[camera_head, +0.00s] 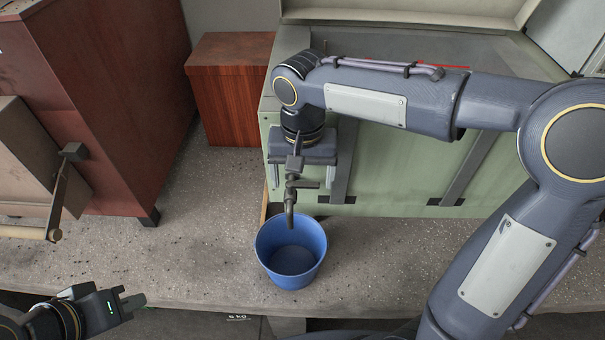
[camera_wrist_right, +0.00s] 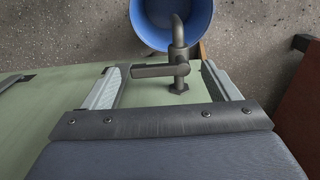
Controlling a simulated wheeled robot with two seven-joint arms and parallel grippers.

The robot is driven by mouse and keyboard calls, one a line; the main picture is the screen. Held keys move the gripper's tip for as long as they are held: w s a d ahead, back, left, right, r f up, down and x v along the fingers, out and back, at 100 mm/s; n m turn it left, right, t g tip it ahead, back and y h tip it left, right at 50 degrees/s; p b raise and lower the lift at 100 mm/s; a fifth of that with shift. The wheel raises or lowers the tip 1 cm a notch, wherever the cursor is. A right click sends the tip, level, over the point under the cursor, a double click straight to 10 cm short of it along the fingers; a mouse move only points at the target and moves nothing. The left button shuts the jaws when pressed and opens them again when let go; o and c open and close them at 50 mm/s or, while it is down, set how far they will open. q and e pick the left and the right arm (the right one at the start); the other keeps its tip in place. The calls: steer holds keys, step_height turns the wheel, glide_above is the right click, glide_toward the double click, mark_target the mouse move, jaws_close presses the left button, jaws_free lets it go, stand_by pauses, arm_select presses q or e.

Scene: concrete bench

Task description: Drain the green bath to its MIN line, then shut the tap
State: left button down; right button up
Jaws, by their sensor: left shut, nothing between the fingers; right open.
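The green bath (camera_head: 395,175) stands at the back of the bench, partly hidden behind my right arm. A red line (camera_head: 443,67) shows on its grey inner wall; I cannot read a label or make out a water level. The metal tap (camera_head: 291,205) sticks out of its front, with its spout over a blue bucket (camera_head: 319,238). The tap (camera_wrist_right: 179,35) shows in the right wrist view with its lever (camera_wrist_right: 152,71) sideways. My right gripper (camera_head: 302,177) is open, its fingers either side of the tap, apparently not touching. My left gripper (camera_head: 132,299) is shut and empty at the lower left.
A reddish-brown wooden block (camera_head: 228,90) stands left of the bath. A large dark red cabinet (camera_head: 110,95) with a beige door and bar handle (camera_head: 57,205) stands at the left. The concrete bench (camera_head: 205,235) is clear between cabinet and bucket. I see no water stream.

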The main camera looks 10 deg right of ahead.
steer(key=c, duration=1)
steer(key=shift+o, duration=0.2)
steer(key=shift+m, duration=0.3)
steer(key=shift+s+a+m, duration=0.15)
steer(key=shift+s+m, duration=0.05)
steer(key=shift+m, duration=1.05)
steer(key=shift+s+a+m, duration=0.2)
steer(key=shift+s+m, duration=0.05)
steer(key=shift+m, duration=0.95)
steer(key=shift+s+a+m, duration=0.15)
steer(key=shift+s+m, duration=0.05)
steer(key=shift+m, duration=1.05)
steer(key=o, duration=1)
steer(key=shift+c, duration=0.2)
